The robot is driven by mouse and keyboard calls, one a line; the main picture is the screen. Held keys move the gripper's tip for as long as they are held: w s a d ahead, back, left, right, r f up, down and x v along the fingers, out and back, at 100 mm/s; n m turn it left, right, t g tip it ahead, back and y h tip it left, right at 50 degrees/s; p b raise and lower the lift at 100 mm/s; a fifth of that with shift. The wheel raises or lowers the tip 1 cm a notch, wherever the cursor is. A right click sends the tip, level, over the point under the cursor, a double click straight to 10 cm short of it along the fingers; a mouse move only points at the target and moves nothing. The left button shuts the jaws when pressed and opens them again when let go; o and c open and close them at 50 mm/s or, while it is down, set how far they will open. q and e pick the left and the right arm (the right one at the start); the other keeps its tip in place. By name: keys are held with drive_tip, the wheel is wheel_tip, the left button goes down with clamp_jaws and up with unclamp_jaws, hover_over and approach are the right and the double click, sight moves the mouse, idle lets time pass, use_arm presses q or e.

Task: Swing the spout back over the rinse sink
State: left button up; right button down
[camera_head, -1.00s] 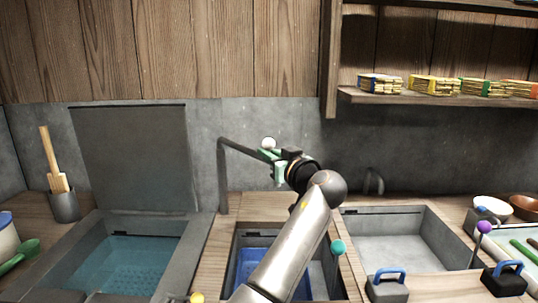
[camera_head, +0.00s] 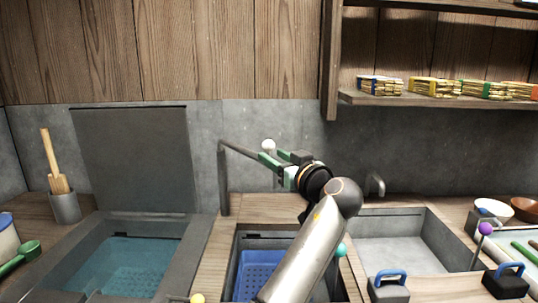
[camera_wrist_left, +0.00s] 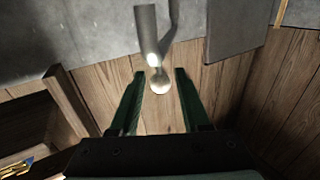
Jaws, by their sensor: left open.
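The spout (camera_head: 240,150) is a dark pipe on an upright post at the back of the counter. It reaches right and forward from the post, above the middle sink (camera_head: 236,243). A pale round knob (camera_head: 268,145) shows at its outer end. My left gripper (camera_head: 272,160) is open at that end, its green fingers partly covering it. In the left wrist view the knob (camera_wrist_left: 160,83) appears between the two spread fingers, with no clear contact. The frames do not label which sink is the rinse sink. My right gripper is out of view.
A water-filled sink (camera_head: 190,240) with a raised lid (camera_head: 135,160) is at left. The middle sink holds a blue basket (camera_head: 256,268). An empty grey sink (camera_head: 430,222) with a small tap (camera_head: 376,184) is at right. A shelf (camera_head: 440,100) overhangs at upper right.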

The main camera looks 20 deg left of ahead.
use_arm(q)
drive_tip(key=v, duration=0.9)
